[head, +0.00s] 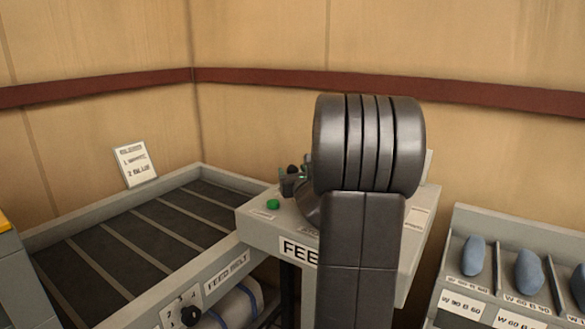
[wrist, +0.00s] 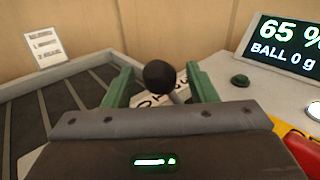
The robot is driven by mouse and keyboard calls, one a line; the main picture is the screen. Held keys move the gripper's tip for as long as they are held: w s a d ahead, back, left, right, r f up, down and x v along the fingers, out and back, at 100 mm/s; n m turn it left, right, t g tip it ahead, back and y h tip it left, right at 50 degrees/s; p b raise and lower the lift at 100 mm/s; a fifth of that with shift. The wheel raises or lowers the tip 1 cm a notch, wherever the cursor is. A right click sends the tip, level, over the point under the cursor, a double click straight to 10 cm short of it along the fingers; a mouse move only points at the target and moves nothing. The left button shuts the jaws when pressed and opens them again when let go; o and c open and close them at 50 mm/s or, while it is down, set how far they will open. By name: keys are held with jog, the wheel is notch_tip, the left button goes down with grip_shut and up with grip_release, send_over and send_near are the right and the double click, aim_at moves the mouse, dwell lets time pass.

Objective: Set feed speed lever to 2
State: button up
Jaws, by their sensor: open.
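In the wrist view, a lever with a round black knob (wrist: 160,76) stands between the two green fingers of my gripper (wrist: 157,80). The fingers are open, one on each side of the knob, with a gap visible at least on the left. A white plate (wrist: 146,101) with dark lettering lies by the lever's base; its text is mostly hidden, so I cannot read the lever's setting. In the head view, my gripper (head: 292,184) is over the console (head: 262,224), and a dark knob (head: 293,168) shows beside it. My arm hides much of the console.
A green button (head: 272,204) is on the console. A screen (wrist: 288,48) reads 65 % and BALL 0 g. A red button (wrist: 309,150) is at lower right. The feed belt (head: 130,228) lies left, with a black dial (head: 190,316) on its front. Pillow bins (head: 500,232) stand right.

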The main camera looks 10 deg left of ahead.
jog(key=shift+x, duration=1.35)
grip_shut()
